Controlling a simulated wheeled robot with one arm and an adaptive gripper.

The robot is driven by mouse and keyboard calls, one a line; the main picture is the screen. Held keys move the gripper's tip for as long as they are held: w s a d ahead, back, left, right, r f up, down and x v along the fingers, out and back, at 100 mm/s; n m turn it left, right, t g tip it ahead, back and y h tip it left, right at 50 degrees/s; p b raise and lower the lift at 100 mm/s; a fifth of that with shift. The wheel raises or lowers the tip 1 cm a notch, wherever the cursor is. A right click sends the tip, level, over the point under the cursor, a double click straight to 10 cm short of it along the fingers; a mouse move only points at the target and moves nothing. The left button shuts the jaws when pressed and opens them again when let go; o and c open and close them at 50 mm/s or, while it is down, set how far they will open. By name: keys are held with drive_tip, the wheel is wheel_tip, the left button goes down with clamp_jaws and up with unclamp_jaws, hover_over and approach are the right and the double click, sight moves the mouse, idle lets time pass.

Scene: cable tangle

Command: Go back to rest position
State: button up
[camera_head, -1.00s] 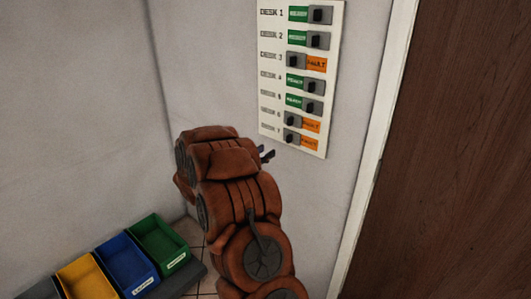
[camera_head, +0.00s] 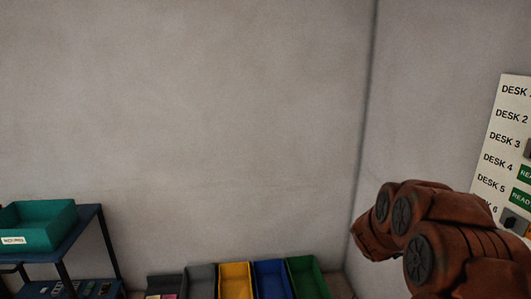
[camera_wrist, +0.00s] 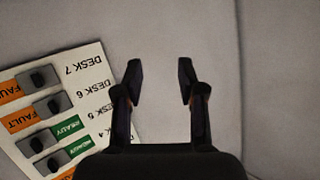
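My gripper (camera_wrist: 160,85) shows in the wrist view with its two dark fingers apart and nothing between them. It points at a bare grey wall. In the head view my reddish-brown arm is at the lower right and the fingers are hidden. The white desk panel (camera_head: 490,145) is cut off at the right edge of the head view.
A row of bins stands low along the wall: grey (camera_head: 200,282), yellow (camera_head: 236,281), blue (camera_head: 271,280) and green (camera_head: 307,278). A blue table (camera_head: 85,225) with a teal bin (camera_head: 45,222) is at the left. A wall corner (camera_head: 367,130) is near my arm.

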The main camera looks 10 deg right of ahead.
drive_tip(key=a+r+n+t+y, duration=0.15)
drive_tip(key=a+n+y, duration=0.35)
drive_tip(key=a, duration=0.9)
drive_tip(key=s+a+n+g+y, duration=0.3)
drive_tip(key=s+a+y, duration=0.3)
drive_tip(key=s+a, duration=0.55)
drive_tip(key=s+a+f+n+g+y, duration=0.1)
drive_tip(key=s+a+f+n+g, duration=0.15)
drive_tip(key=s, duration=0.55)
drive_tip(key=s+a+f+n+g, duration=0.15)
drive_tip(key=s+a, duration=0.25)
drive_tip(key=s, duration=0.4)
drive_tip(key=s+d+g+h, duration=0.2)
drive_tip(key=s+g, duration=0.4)
drive_tip(key=s, duration=1.3)
drive_tip(key=shift+d+r, duration=0.2)
drive_tip(key=shift+d, duration=0.5)
drive_tip(key=shift+d, duration=0.15)
